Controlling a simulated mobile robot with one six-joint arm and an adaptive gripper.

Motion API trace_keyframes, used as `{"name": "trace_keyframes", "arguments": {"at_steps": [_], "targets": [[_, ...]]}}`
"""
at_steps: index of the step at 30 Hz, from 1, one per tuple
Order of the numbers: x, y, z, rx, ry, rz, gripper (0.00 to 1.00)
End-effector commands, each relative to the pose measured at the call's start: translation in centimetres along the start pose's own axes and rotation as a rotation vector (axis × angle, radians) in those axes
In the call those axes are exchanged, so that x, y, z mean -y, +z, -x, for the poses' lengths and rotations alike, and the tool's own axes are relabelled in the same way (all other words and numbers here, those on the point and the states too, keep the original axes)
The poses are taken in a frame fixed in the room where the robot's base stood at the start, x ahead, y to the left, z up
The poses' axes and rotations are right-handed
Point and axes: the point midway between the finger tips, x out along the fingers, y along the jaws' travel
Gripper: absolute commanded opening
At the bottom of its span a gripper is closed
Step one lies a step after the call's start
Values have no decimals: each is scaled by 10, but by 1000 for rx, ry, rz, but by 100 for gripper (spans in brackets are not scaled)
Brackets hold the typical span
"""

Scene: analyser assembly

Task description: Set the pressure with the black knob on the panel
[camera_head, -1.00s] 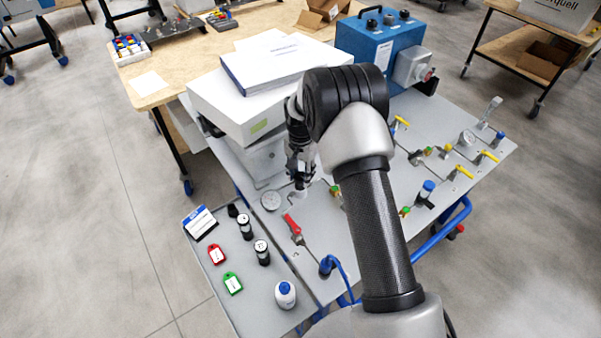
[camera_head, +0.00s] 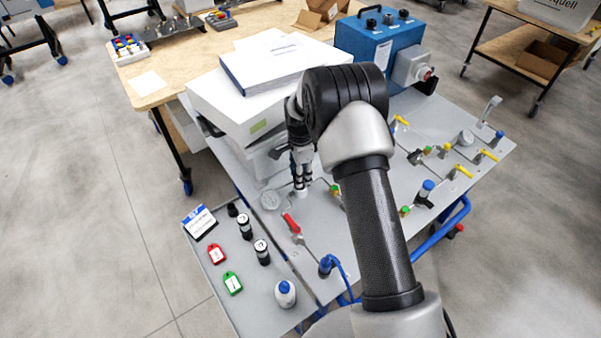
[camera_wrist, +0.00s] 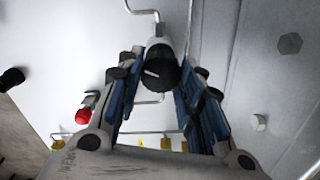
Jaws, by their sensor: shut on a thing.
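The black knob (camera_wrist: 161,73) stands on the panel (camera_head: 335,245) and carries a white pointer line that points left in the wrist view. A pale collar shows behind it, joined to thin metal tubing. My gripper (camera_head: 301,180) points down at the panel, with one finger on each side of the knob, shut on it. In the head view the fingers largely hide the knob.
A red-handled valve (camera_head: 291,223) lies close in front of the gripper. White boxes (camera_head: 225,105) stand right behind it. Yellow-handled valves (camera_head: 462,172) are at the right. A side tray (camera_head: 240,315) holds tags, dark cylinders and a bottle.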

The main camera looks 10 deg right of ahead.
Motion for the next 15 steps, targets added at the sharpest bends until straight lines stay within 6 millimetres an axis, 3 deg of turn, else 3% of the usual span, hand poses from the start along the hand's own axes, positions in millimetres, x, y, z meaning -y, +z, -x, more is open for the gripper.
{"name": "trace_keyframes", "arguments": {"at_steps": [15], "targets": [[0,0,0,0,-1,-36,10]]}}
